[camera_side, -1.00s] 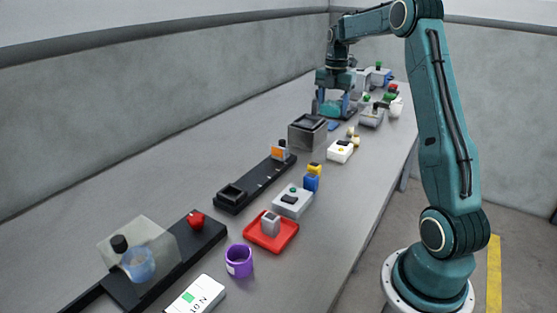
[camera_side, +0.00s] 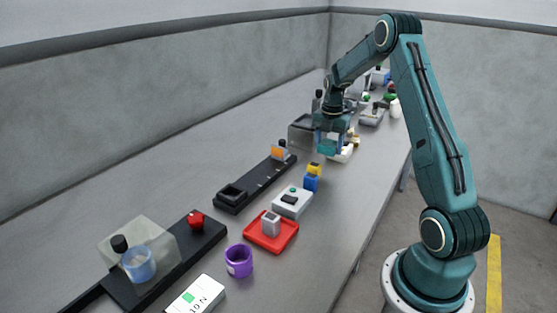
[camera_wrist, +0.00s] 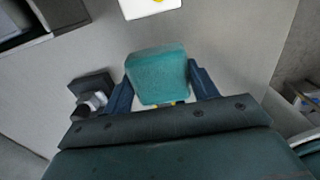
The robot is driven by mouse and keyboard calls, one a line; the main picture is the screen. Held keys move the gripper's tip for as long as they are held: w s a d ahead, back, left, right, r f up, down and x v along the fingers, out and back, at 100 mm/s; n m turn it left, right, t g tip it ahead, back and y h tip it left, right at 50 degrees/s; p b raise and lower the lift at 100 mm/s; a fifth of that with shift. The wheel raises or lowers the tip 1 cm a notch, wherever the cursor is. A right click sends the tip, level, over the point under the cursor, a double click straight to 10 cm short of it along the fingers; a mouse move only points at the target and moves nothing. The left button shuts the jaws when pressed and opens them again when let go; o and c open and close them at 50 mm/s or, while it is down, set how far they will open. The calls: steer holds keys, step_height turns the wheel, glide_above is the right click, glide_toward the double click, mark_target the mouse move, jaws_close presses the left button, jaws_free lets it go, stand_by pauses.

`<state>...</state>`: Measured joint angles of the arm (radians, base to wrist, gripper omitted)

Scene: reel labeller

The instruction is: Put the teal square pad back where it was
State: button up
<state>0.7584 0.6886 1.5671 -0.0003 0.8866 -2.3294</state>
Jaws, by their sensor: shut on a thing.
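The teal square pad (camera_wrist: 157,72) sits between the two blue fingers of my gripper (camera_wrist: 160,88) in the wrist view, with one finger against each side. In the side view my gripper (camera_side: 328,143) holds the pad (camera_side: 327,147) over the bench, near the grey open box and in front of the white box with a yellow button. The height of the pad above the bench is hard to tell. The place where the pad was is not clear in these frames.
The grey box (camera_side: 300,135) and the white box (camera_side: 340,154) stand close to my gripper. Nearer the camera are a black rail (camera_side: 256,184), a blue-and-yellow block (camera_side: 312,178), a grey device (camera_side: 292,202), a red tray (camera_side: 262,240) and a purple cup (camera_side: 239,262).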

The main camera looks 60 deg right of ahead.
mark_target(326, 169)
steer(key=shift+f, duration=3.2)
steer(key=shift+f, duration=0.15)
steer(key=o, duration=0.9)
steer(key=shift+o, duration=0.2)
step_height(326, 169, up, 12)
steer(key=shift+r, duration=0.15)
steer(key=shift+a+r, duration=0.1)
